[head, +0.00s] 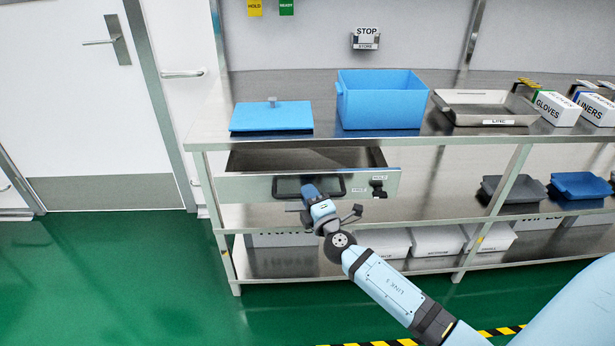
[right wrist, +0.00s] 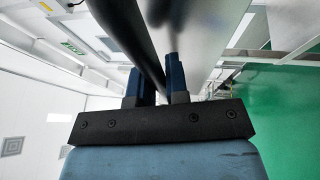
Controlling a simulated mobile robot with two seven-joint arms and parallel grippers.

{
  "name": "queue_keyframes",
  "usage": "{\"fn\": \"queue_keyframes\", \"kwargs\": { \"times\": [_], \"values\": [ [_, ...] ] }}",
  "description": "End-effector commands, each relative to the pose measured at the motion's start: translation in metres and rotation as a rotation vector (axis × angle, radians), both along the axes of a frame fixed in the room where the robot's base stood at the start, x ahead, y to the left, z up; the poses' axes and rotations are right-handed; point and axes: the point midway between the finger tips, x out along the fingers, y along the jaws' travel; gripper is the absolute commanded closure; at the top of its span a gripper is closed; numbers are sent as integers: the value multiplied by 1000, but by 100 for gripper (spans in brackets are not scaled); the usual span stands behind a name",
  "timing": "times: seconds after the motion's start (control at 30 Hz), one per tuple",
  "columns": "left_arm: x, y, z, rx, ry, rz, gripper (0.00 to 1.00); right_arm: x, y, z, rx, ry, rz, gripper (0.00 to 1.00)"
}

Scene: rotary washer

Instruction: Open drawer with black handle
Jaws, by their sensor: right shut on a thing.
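The steel drawer (head: 232,188) under the bench top stands partly open in the head view, and its empty-looking inside shows behind the front. Its black handle (head: 290,186) is a wide bar on the drawer front. My right gripper (head: 309,190) is at the middle of this handle and shut on it. In the right wrist view the dark handle bar (right wrist: 142,40) passes between the two blue fingers of the right gripper (right wrist: 158,82). The gripper partly hides the handle in the head view. My left gripper is not in view.
A black latch (head: 378,188) sits at the drawer front's right end. The steel bench (head: 330,150) carries a blue lid (head: 271,117), a blue bin (head: 382,100) and a steel tray (head: 484,106). White boxes (head: 436,240) stand on the bottom shelf. Green floor (head: 120,270) is free at the left.

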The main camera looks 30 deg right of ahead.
Motion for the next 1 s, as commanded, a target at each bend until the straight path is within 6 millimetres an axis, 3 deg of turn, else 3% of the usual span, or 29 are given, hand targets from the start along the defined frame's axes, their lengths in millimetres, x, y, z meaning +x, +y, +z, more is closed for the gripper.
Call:
{"fn": "queue_keyframes", "kwargs": {
  "times": [0.03, 0.2, 0.5, 0.7, 1.0],
  "values": [
    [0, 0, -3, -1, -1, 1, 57, -18, 10, -4, 4, 4, 2, 100],
    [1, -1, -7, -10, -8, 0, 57, -66, 40, -4, 4, 1, 2, 100],
    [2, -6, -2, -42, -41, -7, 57, -130, 79, -4, 3, 1, 0, 100],
    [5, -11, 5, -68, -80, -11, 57, -152, 93, -2, 1, 1, 0, 100],
    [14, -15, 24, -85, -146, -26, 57, -159, 98, -1, -2, 0, 0, 100]
  ]
}}
